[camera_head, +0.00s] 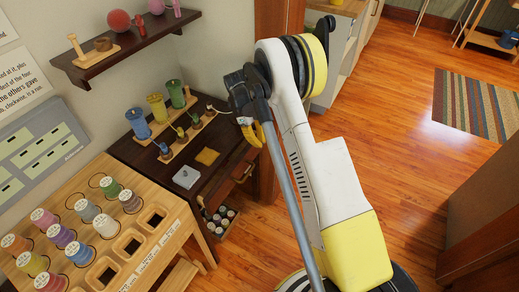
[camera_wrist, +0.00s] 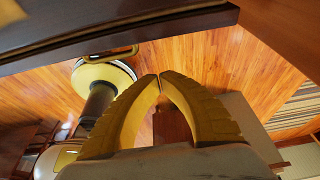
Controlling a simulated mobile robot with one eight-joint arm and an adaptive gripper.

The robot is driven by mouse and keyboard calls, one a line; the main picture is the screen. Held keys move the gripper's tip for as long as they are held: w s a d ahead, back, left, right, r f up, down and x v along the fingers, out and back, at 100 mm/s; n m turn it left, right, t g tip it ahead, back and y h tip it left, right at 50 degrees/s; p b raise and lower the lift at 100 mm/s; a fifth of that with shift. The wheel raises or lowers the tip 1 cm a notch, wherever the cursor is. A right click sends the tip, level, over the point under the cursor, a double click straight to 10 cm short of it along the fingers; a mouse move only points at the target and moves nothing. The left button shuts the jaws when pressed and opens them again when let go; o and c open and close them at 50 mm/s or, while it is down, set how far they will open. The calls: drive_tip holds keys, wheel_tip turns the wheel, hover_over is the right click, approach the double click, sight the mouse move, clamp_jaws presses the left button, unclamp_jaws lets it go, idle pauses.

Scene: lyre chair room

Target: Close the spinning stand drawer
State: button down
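A dark wooden stand (camera_head: 165,163) stands against the wall, with a brass-like handle (camera_head: 243,174) on its front. A drawer or tray (camera_head: 217,233) holding several small pale-topped jars shows at its lower front and looks pulled out. I cannot tell how far. My gripper (camera_head: 257,136) is beside the stand's right end, partly hidden by my arm. In the wrist view its yellow fingers (camera_wrist: 160,78) meet at the tips, with nothing visible between them. A dark wooden edge (camera_wrist: 150,35) and a handle (camera_wrist: 104,54) lie beyond the fingertips, apart from them.
A wall shelf (camera_head: 125,48) hangs above. Wooden floor lies open to the right, with a striped rug (camera_head: 478,105).

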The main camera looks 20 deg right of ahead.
drive_tip(key=s+d+r+t+y, duration=0.2)
drive_tip(key=s+d+t+y, duration=0.1)
drive_tip(key=t+y+b, duration=0.2)
drive_tip(key=t+b, duration=0.2)
drive_tip(key=b, duration=0.2)
approach(257, 151)
drive_tip(key=s+a+f, duration=0.2)
drive_tip(key=a+f, duration=0.1)
drive_tip(key=a, duration=0.1)
drive_tip(key=shift+w+a, duration=0.25)
drive_tip(key=shift+w, duration=0.15)
